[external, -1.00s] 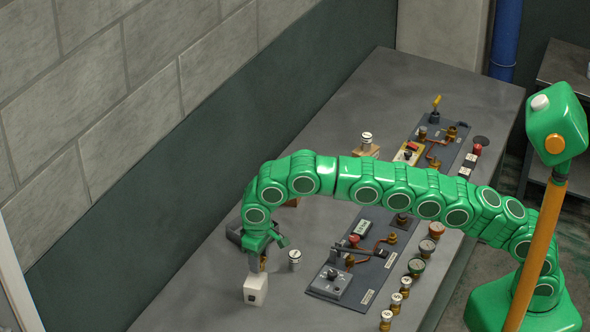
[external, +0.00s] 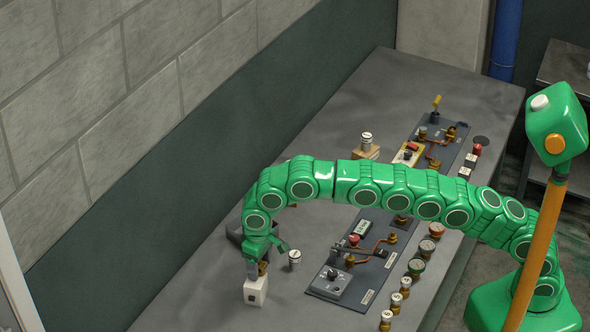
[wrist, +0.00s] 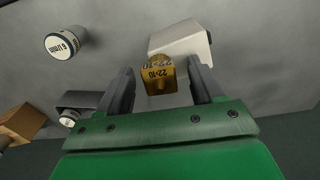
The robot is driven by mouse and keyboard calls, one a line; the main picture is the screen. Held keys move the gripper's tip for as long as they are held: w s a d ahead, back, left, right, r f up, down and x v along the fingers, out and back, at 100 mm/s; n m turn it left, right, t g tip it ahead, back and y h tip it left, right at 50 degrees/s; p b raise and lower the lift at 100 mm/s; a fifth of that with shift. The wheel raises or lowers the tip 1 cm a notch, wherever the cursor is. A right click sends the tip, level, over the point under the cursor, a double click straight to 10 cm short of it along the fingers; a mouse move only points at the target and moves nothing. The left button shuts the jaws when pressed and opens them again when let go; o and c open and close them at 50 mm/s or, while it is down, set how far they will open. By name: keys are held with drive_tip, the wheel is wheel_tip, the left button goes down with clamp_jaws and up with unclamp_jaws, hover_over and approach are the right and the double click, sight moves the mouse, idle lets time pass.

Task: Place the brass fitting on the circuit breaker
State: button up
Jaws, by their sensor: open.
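The brass fitting (external: 263,268) is a small golden block with dark "22-10" markings. In the external view it appears to rest on top of a white box with a dark square on its side, which I take to be the circuit breaker (external: 255,291). My gripper (external: 260,262) is just above the box, pointing down. In the wrist view the fitting (wrist: 157,76) lies between the fingertips of my open gripper (wrist: 160,84), with gaps on both sides. The pale box (wrist: 181,40) shows just beyond it. The contact under the fitting is hidden.
A white-capped cylinder (external: 294,258) stands close to the right of my gripper. A dark panel (external: 322,297) with a knob box lies farther right, with several gauges along the table's edge. The table (external: 205,290) left of the white box is clear.

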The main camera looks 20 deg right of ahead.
drive_tip(key=shift+r, duration=0.1)
drive_tip(key=shift+r, duration=3.75)
